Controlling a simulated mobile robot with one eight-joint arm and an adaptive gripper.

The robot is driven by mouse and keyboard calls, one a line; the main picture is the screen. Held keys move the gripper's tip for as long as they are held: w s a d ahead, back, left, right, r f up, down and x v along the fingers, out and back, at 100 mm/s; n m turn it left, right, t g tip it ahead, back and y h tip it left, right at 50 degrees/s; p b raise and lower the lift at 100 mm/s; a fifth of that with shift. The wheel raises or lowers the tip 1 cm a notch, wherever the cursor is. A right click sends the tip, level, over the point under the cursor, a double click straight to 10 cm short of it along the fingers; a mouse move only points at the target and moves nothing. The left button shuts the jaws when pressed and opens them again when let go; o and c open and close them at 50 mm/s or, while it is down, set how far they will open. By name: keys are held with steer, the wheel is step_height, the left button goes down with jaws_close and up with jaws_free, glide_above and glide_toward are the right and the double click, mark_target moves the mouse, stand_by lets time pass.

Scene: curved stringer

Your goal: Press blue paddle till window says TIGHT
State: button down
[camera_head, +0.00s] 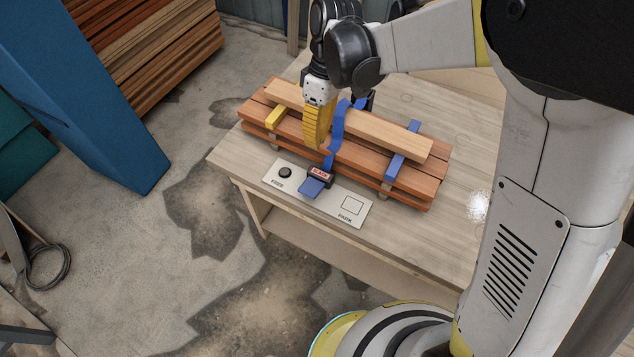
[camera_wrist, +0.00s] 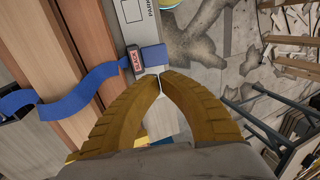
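The blue paddle (camera_head: 311,187) sticks out from the front of a small dark ratchet box on a pale panel; it also shows in the wrist view (camera_wrist: 154,56), just beyond my fingertips. The box's window (camera_head: 320,173) is red and reads SLACK in the wrist view (camera_wrist: 137,60). A blue strap (camera_head: 336,132) runs from the box up over the boards in loose waves. My gripper (camera_head: 317,142) hangs above the boards, behind the paddle and apart from it in the head view. Its yellow fingers meet at the tips (camera_wrist: 160,78), with nothing seen between them.
The panel (camera_head: 324,200) has a black knob (camera_head: 285,172) at left and a square marked PARK (camera_head: 352,205) at right. A light plank (camera_head: 400,140) lies on reddish boards (camera_head: 405,182) on the table (camera_head: 232,157).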

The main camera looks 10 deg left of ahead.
mark_target(308, 188)
steer(key=b+x, duration=0.5)
steer(key=x, duration=0.9)
